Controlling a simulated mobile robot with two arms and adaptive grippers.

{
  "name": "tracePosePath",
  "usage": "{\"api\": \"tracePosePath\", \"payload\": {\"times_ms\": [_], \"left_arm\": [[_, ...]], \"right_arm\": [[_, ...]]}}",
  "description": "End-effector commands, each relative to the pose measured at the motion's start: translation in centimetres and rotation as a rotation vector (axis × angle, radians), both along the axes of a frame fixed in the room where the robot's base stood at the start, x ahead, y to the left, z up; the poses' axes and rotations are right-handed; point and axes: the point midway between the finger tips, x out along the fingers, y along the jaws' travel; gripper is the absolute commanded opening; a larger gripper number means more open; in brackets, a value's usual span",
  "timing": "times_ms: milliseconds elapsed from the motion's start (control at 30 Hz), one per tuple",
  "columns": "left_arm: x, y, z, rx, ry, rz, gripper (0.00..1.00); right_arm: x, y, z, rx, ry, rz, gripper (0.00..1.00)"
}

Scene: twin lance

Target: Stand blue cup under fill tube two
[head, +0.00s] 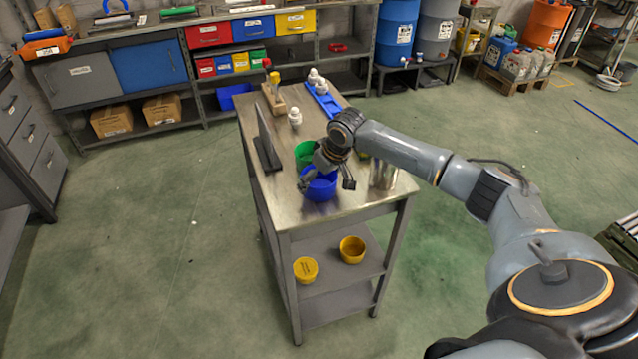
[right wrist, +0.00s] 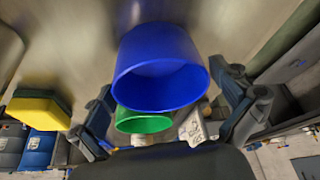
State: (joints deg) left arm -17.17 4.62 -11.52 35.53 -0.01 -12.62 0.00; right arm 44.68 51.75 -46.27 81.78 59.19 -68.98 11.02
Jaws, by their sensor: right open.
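The blue cup (head: 320,190) stands on the metal workbench (head: 345,206) near its front end. My right gripper (head: 327,184) is at the cup with its fingers apart, one to each side. In the right wrist view the blue cup (right wrist: 160,68) shows its open mouth between the spread fingers of the gripper (right wrist: 170,108). I cannot tell whether either finger touches it. A wooden stand (head: 274,97) with red and yellow tops is at the bench's back; I cannot identify fill tube two. My left gripper is out of view.
A green cup (head: 304,152) stands just behind the blue one. A dark upright plate (head: 266,143) is at the bench's left edge, a metal canister (head: 383,175) at right. White bottles (head: 295,116) stand farther back. Two yellow containers (head: 352,249) are on the lower shelf.

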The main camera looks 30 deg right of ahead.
Motion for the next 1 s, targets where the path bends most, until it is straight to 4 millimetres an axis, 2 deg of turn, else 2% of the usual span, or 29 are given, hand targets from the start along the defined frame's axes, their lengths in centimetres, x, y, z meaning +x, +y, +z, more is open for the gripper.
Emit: {"api": "tracePosePath", "payload": {"times_ms": [267, 500, 567, 600, 867, 1000], "left_arm": [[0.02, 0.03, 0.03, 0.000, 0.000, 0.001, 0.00], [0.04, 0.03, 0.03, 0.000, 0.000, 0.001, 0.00], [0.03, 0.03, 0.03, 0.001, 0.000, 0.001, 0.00], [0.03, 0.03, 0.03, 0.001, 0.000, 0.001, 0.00], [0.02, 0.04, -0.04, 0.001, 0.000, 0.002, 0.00], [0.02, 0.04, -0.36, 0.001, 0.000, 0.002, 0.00]], "right_arm": [[0.16, 0.04, -0.43, 0.000, -0.001, 0.001, 1.00], [0.14, 0.02, -0.42, 0.000, 0.000, 0.000, 0.53], [0.13, 0.02, -0.42, 0.000, 0.000, 0.000, 0.50], [0.13, 0.02, -0.41, 0.000, 0.000, 0.000, 0.45], [0.13, 0.02, -0.32, 0.000, 0.000, 0.000, 0.45], [0.22, 0.02, 0.49, 0.000, -0.003, 0.001, 0.45]]}}
